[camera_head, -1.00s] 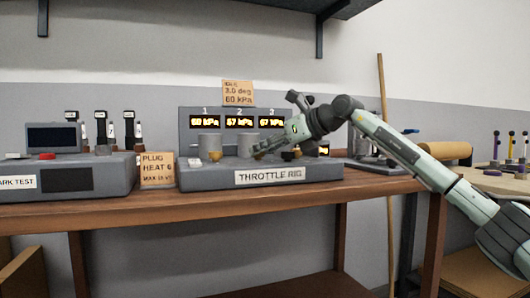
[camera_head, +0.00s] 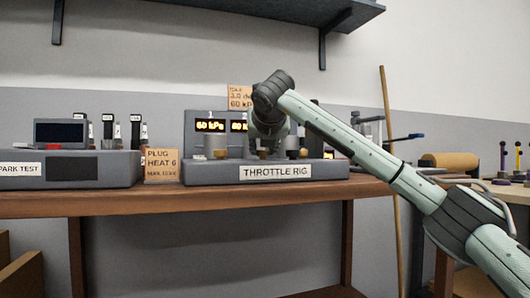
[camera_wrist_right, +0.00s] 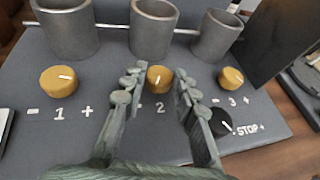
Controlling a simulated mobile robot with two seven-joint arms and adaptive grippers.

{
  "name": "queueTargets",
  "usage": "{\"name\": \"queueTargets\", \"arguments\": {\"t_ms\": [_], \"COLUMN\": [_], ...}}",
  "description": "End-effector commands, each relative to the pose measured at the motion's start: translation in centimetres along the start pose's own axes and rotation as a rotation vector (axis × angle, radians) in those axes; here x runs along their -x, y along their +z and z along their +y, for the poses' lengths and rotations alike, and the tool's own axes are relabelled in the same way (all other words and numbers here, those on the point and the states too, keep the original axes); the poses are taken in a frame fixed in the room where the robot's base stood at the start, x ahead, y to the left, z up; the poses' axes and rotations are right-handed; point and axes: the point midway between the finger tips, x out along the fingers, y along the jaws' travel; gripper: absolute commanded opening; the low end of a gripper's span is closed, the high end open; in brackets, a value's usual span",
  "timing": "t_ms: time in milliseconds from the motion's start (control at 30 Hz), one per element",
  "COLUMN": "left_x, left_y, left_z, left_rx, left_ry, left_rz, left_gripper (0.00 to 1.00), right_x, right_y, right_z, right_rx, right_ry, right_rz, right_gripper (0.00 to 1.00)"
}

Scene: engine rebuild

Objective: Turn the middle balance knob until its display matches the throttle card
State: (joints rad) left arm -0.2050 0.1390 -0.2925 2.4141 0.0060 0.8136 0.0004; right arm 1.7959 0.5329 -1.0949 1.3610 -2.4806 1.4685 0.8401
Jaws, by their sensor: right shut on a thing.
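The throttle rig (camera_head: 330,172) is a grey console with three numbered displays. Display 1 (camera_head: 211,126) reads 60 kPa. Display 2 (camera_head: 239,127) is partly covered by my right arm, so I cannot read it fully. Display 3 is hidden. The orange throttle card (camera_head: 238,97) above shows 60 kPa and is partly covered. The middle balance knob (camera_wrist_right: 159,77), gold with a white pointer line, is marked 2. My right gripper (camera_head: 263,147) comes down over it; in the right wrist view its fingers (camera_wrist_right: 160,84) are shut on the knob's sides. My left gripper is not in view.
Knob 1 (camera_wrist_right: 58,81), knob 3 (camera_wrist_right: 231,77) and a black stop knob (camera_wrist_right: 221,123) stand near the fingers. Grey cylinders (camera_wrist_right: 153,29) stand behind the knobs. A spark test box (camera_head: 110,170) and plug card (camera_head: 161,165) lie left of the rig.

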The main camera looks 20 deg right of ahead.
Motion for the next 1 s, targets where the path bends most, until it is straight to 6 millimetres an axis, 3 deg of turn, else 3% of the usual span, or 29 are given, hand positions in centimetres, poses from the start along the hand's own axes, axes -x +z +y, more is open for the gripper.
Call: {"name": "queueTargets", "arguments": {"t_ms": [667, 700, 867, 1000], "left_x": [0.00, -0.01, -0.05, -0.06], "left_y": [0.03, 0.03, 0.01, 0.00], "left_z": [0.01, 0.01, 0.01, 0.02], "left_rx": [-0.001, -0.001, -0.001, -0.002], "left_ry": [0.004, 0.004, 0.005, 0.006], "left_rz": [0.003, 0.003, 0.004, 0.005], "left_gripper": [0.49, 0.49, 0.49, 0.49], "right_x": [-0.13, -0.13, -0.11, -0.08], "right_y": [-0.24, -0.24, -0.18, -0.12], "right_z": [0.15, 0.15, 0.14, 0.13], "right_rx": [-0.025, -0.025, -0.024, -0.025], "right_ry": [-0.062, -0.062, -0.062, -0.062], "right_rz": [0.007, 0.007, 0.005, 0.004], "right_gripper": [0.00, 0.30, 0.49, 0.49]}}
